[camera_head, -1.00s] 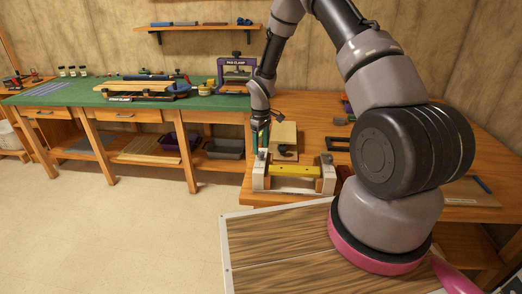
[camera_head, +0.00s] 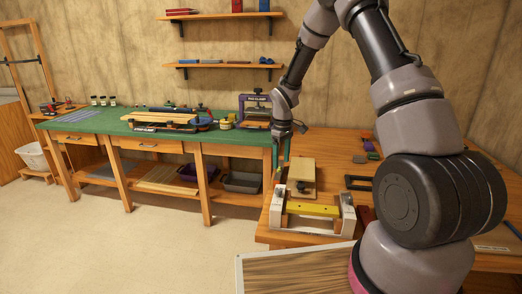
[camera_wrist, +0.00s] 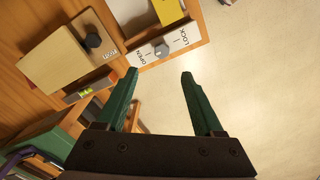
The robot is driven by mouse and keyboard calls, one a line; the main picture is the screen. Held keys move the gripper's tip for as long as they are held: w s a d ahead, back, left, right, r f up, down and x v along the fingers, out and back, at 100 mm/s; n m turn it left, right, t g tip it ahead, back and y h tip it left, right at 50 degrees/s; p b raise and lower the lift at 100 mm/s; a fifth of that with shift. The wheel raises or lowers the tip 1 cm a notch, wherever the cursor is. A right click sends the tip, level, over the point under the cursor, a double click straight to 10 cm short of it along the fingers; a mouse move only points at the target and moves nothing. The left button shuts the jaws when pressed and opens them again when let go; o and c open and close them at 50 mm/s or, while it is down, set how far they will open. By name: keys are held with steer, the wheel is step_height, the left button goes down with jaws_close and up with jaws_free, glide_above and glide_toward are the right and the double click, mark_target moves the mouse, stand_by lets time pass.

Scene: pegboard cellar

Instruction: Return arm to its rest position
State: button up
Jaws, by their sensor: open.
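My gripper (camera_wrist: 158,76) is open in the wrist view, with two green fingers apart and nothing between them. The white jig (camera_wrist: 187,37) shows a dark knob between the words OPEN and LOCK in the wrist view, just beyond the fingertips. My arm arches from the right side of the head view.
A wooden block with a knob (camera_head: 302,178) sits behind the jig. A black frame (camera_head: 358,183) lies to its right. The green-topped bench (camera_head: 105,126) with clamps stands at the left. A purple clamp (camera_head: 256,110) stands at its right end. The floor (camera_head: 120,235) is clear.

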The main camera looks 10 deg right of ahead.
steer(key=s+d+r+m+t, duration=0.1)
steer(key=s+d+r+m, duration=0.3)
steer(key=r, duration=0.8)
steer(key=s+d+r+m+t, duration=0.15)
steer(key=s+r, duration=0.35)
steer(key=r, duration=0.6)
steer(key=s+r+m+t, duration=0.1)
steer(key=s+r+m, duration=0.1)
steer(key=s+r, duration=0.2)
steer(key=s+r+m+t+y, duration=0.1)
steer(key=s+r, duration=0.3)
steer(key=s, duration=0.6)
steer(key=s+r+m+t+y, duration=0.1)
steer(key=s+r+m+t, duration=0.1)
steer(key=s+r+m, duration=0.2)
steer(key=s+d, duration=0.1)
steer(key=s, duration=0.2)
steer(key=shift+s, duration=0.2)
steer(key=shift+w, duration=0.15)
